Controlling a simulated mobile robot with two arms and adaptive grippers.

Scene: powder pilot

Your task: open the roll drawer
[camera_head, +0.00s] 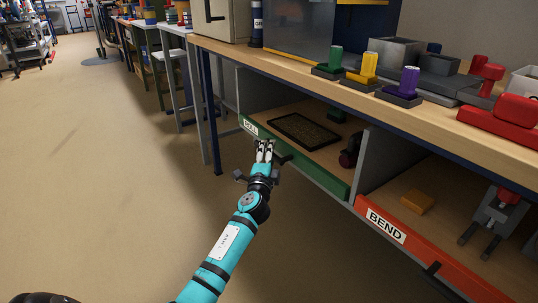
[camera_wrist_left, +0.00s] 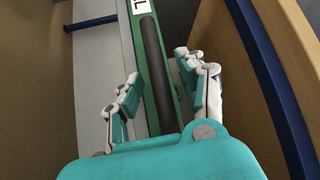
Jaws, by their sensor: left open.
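The roll drawer has a green front (camera_head: 318,170) under the bench, with a white label (camera_head: 251,127) partly readable. Its front looks about level with the bend drawer's divider. A dark bar handle (camera_wrist_left: 160,70) runs along the green front in the left wrist view; in the head view its end (camera_head: 286,158) shows beside my fingers. My left gripper (camera_head: 265,151) is at the drawer front. In the wrist view its open fingers (camera_wrist_left: 165,92) lie on either side of the handle; I cannot tell whether they touch it. My right gripper is out of view.
A dark tray (camera_head: 304,130) lies inside the roll drawer. The red-fronted bend drawer (camera_head: 410,237) is to the right. A blue bench leg (camera_head: 211,120) stands left of the drawer. The floor (camera_head: 90,190) to the left is clear.

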